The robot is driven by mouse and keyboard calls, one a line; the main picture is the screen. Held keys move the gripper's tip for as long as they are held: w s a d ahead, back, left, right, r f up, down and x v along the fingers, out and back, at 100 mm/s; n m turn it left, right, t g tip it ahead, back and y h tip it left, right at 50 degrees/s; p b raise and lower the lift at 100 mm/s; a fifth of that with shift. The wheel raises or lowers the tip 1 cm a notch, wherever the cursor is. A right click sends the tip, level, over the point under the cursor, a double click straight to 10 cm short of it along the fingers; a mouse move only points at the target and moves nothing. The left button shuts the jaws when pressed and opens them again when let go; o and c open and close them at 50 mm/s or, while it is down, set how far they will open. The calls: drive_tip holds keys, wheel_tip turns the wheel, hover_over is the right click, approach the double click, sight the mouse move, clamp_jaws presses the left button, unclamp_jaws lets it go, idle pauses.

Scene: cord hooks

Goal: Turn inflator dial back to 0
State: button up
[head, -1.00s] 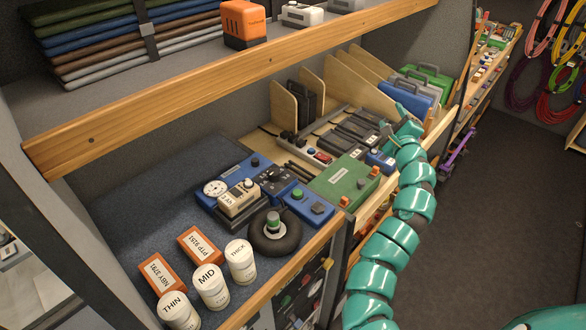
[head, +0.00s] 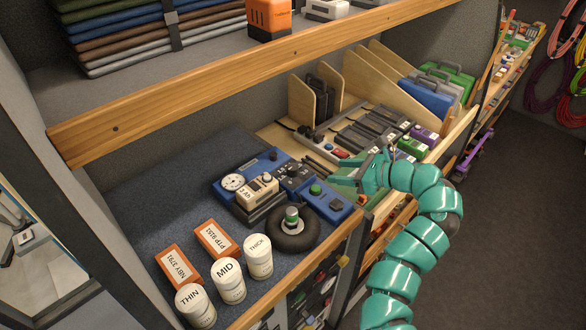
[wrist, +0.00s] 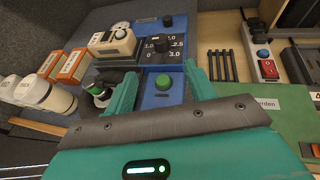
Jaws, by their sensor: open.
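I cannot read where the dial points. A green button (wrist: 163,82) on a blue box lies nearer my gripper than the dial. My gripper (wrist: 160,76) is open and empty, its fingers either side of the green button in the wrist view. In the head view my gripper (head: 340,177) is right of the inflator.
A beige meter (head: 257,189) stands beside the dial. A black ring-shaped object with a green-topped fitting (head: 292,217) lies in front. White jars (head: 258,257) and orange-edged boxes (head: 213,238) stand front left. A wooden shelf edge (head: 200,100) runs overhead.

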sight(295, 167)
drive_tip(key=b+x, duration=0.1)
drive_tip(key=b, duration=0.1)
drive_tip(key=b+x, duration=0.1)
drive_tip(key=b, duration=0.2)
drive_tip(key=shift+w+a+f+b, duration=0.1)
drive_tip(key=shift+a+f+b, duration=0.1)
drive_tip(key=shift+f+b, duration=0.2)
drive_tip(key=p+x, duration=0.1)
drive_tip(key=x, duration=0.3)
drive_tip(key=p+x, duration=0.2)
drive_tip(key=x, duration=0.1)
drive_tip(key=p+x, duration=0.1)
drive_tip(key=x, duration=0.3)
drive_tip(key=shift+w+a+r+p, duration=0.1)
drive_tip(key=shift+a+r+p, duration=0.2)
drive_tip(key=shift+a+p, duration=0.15)
drive_tip(key=shift+p+x, duration=0.3)
drive_tip(key=shift+x, duration=1.15)
drive_tip(key=shift+d+f, duration=0.1)
drive_tip(key=c, duration=1)
